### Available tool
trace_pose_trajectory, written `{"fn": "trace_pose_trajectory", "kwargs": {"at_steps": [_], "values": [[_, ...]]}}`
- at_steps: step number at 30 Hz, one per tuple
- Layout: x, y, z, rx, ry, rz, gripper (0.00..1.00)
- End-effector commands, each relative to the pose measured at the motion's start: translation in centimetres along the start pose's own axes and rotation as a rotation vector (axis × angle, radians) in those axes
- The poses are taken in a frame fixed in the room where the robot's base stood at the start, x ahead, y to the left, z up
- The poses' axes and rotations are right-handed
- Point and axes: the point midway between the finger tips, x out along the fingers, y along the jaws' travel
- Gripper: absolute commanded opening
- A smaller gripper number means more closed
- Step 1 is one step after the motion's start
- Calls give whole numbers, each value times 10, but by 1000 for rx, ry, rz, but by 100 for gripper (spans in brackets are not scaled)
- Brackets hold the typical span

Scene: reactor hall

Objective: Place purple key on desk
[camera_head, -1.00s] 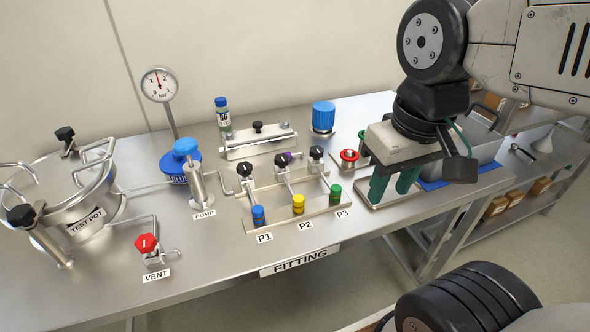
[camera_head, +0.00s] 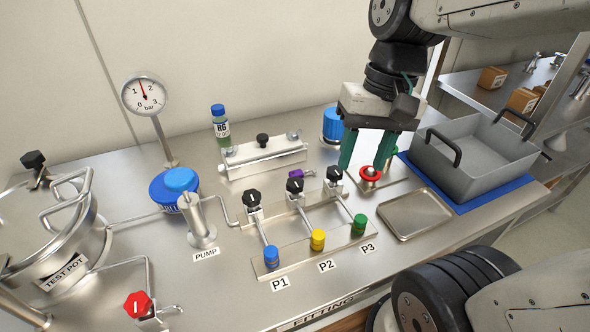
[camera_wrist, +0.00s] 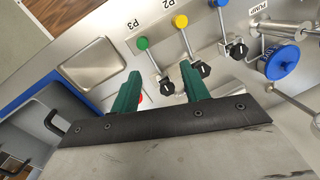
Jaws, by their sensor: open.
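A small purple object (camera_head: 301,174), which looks like the purple key, is at the steel desk (camera_head: 225,275), behind the black valve knobs of P2 and P3. Part of it is hidden by the knobs, and I cannot tell whether it lies flat or is fitted to something. My gripper (camera_head: 364,164) points down with its two green fingers apart and nothing between them. It is to the right of the purple object, near a red-ringed fitting (camera_head: 370,173). In the wrist view my gripper (camera_wrist: 160,74) is also open; I cannot make out the purple object there.
Valves P1, P2 and P3 stand on a plate (camera_head: 300,250) in front. A clamp block (camera_head: 263,157), bottle (camera_head: 220,122) and blue cap (camera_head: 333,124) are behind. An empty shallow tray (camera_head: 415,214) and grey bin (camera_head: 470,155) are right. A pump (camera_head: 199,225) stands left.

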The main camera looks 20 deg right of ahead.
Motion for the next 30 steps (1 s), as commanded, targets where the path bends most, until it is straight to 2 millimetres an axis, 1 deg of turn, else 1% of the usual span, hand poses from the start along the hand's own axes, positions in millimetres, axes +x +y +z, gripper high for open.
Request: {"fn": "trace_pose_trajectory", "kwargs": {"at_steps": [1,5,6,8,12,14,15,18,21,25,28,30], "values": [[5,0,-16,75,-53,-37,45],[16,-3,-56,266,-166,-144,45],[21,-3,-69,326,-200,-178,45],[29,-1,-89,415,-250,-228,45],[52,10,-137,628,-366,-348,45],[65,16,-153,719,-421,-399,45],[74,16,-159,779,-471,-436,45],[92,15,-168,917,-598,-523,45],[107,17,-176,1031,-699,-594,45],[120,19,-185,1134,-792,-659,45],[126,19,-188,1172,-825,-685,45],[129,15,-188,1181,-835,-692,45]]}}
